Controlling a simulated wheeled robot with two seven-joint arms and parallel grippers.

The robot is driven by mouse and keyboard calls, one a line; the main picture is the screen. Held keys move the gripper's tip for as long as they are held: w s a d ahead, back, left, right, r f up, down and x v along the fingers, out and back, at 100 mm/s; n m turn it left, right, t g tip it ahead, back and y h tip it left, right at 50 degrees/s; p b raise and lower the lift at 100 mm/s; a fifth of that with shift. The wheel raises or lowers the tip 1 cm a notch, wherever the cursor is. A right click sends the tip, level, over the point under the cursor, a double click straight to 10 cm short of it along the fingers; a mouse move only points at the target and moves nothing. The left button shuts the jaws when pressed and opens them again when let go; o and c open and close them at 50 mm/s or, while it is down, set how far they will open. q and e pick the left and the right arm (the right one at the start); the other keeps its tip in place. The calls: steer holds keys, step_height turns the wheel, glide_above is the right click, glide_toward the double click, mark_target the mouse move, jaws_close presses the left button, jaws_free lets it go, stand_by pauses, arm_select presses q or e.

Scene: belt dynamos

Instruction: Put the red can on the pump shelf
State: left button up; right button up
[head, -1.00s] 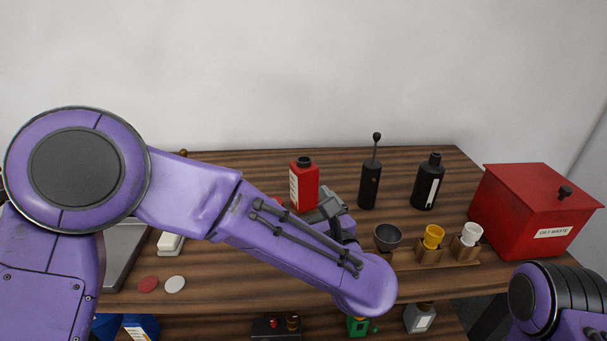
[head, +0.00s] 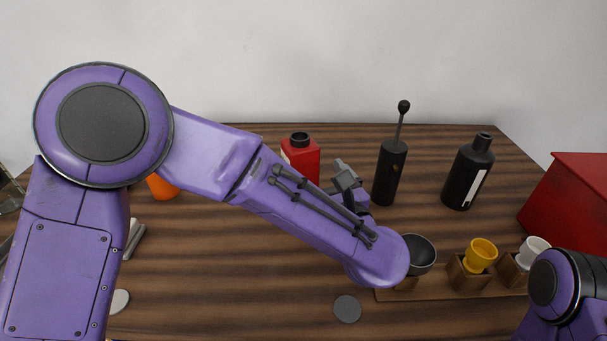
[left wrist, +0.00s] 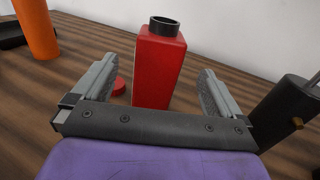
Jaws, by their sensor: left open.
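The red can (head: 303,158), a squarish bottle with a black open neck, stands upright on the wooden table, partly hidden behind my left arm. In the left wrist view the can (left wrist: 160,70) shows upright between the two open fingers, with a gap on each side. My left gripper (head: 345,176) is open and empty, just right of the can in the head view. I cannot tell how deep the can sits between the fingers. A small red cap (left wrist: 119,87) lies beside the can. My right gripper is out of view. I cannot make out the pump shelf.
A black pump bottle (head: 390,172) and a black labelled bottle (head: 468,175) stand right of the can. An orange cylinder (head: 162,187) stands left. A grey bowl (head: 421,254), yellow cup (head: 481,254) and white cup (head: 533,248) are front right, near a red box (head: 575,205).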

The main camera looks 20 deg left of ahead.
mark_target(305, 162)
arm_select(q)
steer(key=p+x, duration=0.1)
steer(key=x, duration=0.4)
steer(key=shift+w+a, duration=0.1)
steer(key=shift+a, duration=0.1)
steer(key=p+x, duration=0.1)
steer(key=x, duration=0.4)
steer(key=shift+w+p, duration=0.15)
steer(key=shift+p, duration=0.2)
steer(key=shift+c, duration=0.7)
steer(key=c, duration=1.3)
